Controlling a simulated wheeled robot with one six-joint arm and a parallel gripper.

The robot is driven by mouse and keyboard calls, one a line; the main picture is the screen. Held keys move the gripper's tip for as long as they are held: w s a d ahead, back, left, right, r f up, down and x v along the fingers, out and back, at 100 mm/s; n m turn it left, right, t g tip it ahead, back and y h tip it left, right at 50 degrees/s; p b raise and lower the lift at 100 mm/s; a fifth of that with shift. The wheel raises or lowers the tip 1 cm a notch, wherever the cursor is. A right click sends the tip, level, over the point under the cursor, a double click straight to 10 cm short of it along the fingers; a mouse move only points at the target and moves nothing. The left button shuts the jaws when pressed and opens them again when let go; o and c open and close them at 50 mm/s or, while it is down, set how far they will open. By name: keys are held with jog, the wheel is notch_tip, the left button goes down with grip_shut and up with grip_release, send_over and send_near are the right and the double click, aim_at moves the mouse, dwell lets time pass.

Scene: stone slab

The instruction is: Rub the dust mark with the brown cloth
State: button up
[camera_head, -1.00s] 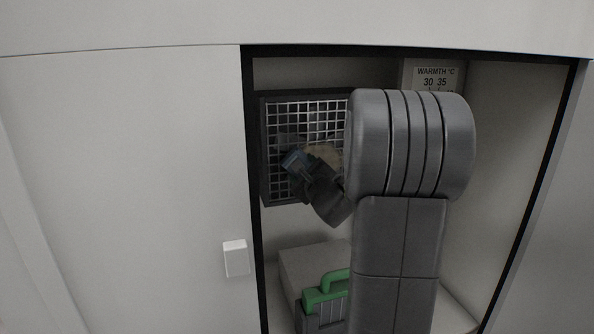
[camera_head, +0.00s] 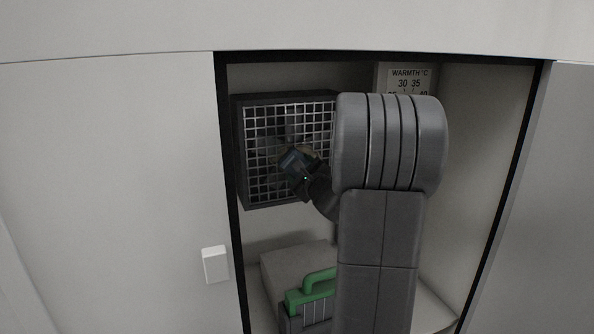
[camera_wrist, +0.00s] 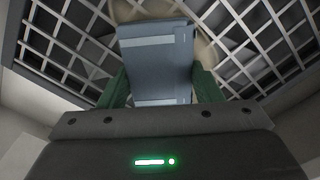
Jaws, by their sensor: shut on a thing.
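My gripper (camera_wrist: 160,88) has green fingers and is shut on a blue-grey folded cloth (camera_wrist: 158,55) with a pale stripe. The cloth looks blue-grey, not brown; no brown cloth shows. In the head view the cloth (camera_head: 297,163) is in front of a dark-framed wire grille (camera_head: 262,135). A tan patch, which looks like the dust mark (camera_wrist: 205,52), shows on the grille behind the cloth in the wrist view, partly covered by it. I cannot tell whether the cloth touches the grille. My arm hides the grille's right side in the head view.
The grille is inside a black-edged recess (camera_head: 228,180). A dial panel marked "WARMTH °C" (camera_head: 408,80) is at the upper right. A green-handled thing (camera_head: 318,283) stands below on a pale block (camera_head: 290,258). A white switch (camera_head: 215,264) is on the left wall.

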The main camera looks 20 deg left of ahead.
aim_at(271, 168)
jog(key=w+d, duration=0.4)
jog(key=d, duration=0.2)
jog(key=shift+w, duration=0.25)
dwell(0.4)
jog(key=shift+s+a+f+b, duration=0.1)
jog(key=shift+a+b, duration=0.05)
jog(key=shift+b, duration=0.3)
jog(key=shift+s+a+b, duration=1.45)
jog(key=shift+a, duration=0.5)
jog(key=shift+s+a+b, duration=1.45)
jog(key=shift+s+a, duration=0.05)
jog(key=shift+a, duration=0.45)
jog(key=shift+s+a+b, duration=1.45)
jog(key=shift+a, duration=0.5)
jog(key=shift+a+r, duration=0.1)
jog(key=shift+r, duration=0.1)
